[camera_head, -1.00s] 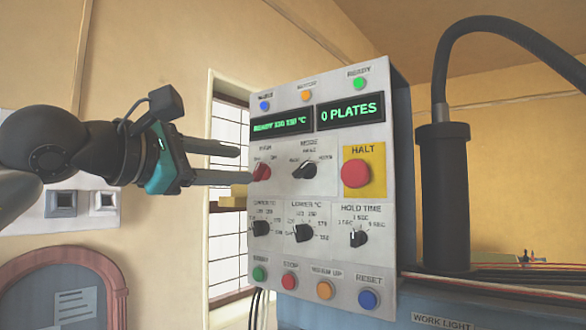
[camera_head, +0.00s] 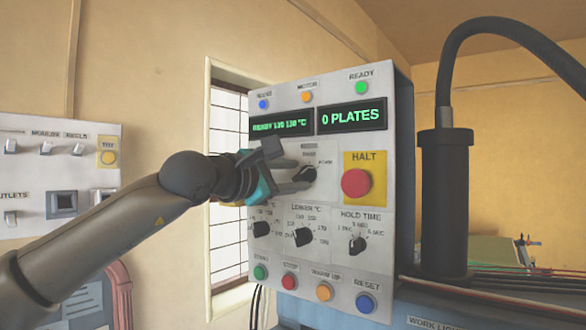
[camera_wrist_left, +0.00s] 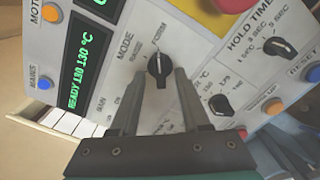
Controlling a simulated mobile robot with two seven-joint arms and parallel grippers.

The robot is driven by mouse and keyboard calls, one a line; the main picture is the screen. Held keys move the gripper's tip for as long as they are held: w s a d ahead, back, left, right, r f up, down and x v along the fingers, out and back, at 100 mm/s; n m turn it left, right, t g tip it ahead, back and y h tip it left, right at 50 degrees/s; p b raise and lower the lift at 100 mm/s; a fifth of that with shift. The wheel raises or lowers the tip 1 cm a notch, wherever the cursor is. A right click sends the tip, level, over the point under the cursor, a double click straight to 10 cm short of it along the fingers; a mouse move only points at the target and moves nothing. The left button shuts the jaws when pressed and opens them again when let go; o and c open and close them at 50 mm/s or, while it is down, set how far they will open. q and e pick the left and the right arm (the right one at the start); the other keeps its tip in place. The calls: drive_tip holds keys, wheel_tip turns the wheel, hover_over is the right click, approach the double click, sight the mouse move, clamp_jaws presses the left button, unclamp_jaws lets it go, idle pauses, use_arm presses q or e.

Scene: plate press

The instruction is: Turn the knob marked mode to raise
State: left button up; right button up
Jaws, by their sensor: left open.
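The mode knob (camera_head: 308,174) is a small black knob on the grey control panel, with several tiny position labels that I cannot read surely. In the left wrist view the knob (camera_wrist_left: 159,69) sits under the word MODE. My left gripper (camera_head: 300,178) is at the panel, with its two dark fingers open. In the left wrist view the fingertips of my left gripper (camera_wrist_left: 157,76) lie on either side of the knob, with a gap showing on both sides. My right gripper is not in view.
On the panel (camera_head: 330,265), a red HALT button (camera_head: 355,183) is right of the mode knob. The hold time knob (camera_head: 357,244) and temperature knobs (camera_head: 303,237) are below. A dark cylinder (camera_head: 446,200) with a hose stands to the right.

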use_arm(q)
drive_tip(key=shift+w+d, duration=0.1)
drive_tip(key=shift+c, duration=0.3)
clamp_jaws()
